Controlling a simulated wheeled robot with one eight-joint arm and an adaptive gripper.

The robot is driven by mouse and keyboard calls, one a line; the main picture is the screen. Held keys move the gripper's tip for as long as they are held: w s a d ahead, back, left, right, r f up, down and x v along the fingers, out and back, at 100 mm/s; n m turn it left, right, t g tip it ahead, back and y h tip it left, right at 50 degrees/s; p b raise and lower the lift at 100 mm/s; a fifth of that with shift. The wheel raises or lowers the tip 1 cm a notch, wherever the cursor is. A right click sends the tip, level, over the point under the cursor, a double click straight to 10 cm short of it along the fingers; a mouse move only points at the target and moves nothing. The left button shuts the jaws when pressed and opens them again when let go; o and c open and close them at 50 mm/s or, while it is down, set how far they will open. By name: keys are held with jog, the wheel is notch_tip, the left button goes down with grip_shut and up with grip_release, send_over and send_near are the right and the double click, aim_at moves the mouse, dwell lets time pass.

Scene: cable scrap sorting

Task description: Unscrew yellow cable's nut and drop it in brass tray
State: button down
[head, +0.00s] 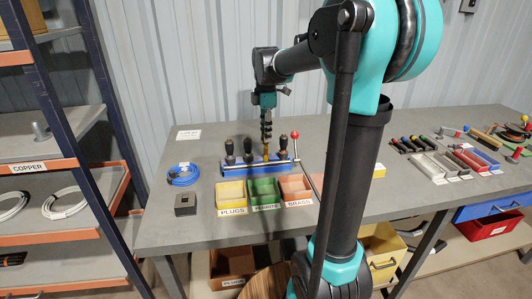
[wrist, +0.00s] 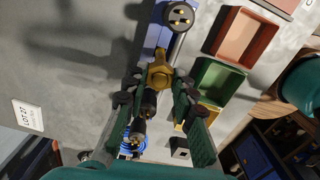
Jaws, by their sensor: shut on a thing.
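My gripper (head: 266,139) points down over the blue rack (head: 232,168) at the back of the table. In the wrist view my gripper (wrist: 159,88) has its fingers closed around a brass-yellow hex nut (wrist: 159,75). The nut sits over the rack, in line with the dark connectors. In the head view a thin yellow-brown piece (head: 265,150) shows below the fingers; I cannot tell nut from cable there. The salmon tray marked BRASS (head: 296,195) stands in front of the rack's right part, empty. It also shows in the wrist view (wrist: 243,42).
Several dark connectors stand in the rack, with a red-knobbed lever (head: 295,136) at its right end. Green (head: 264,198) and yellow (head: 231,199) trays stand left of the brass tray. A blue cable coil (head: 183,175) and a dark block (head: 185,204) lie left.

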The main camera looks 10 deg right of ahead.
jog(key=shift+r, duration=1.1)
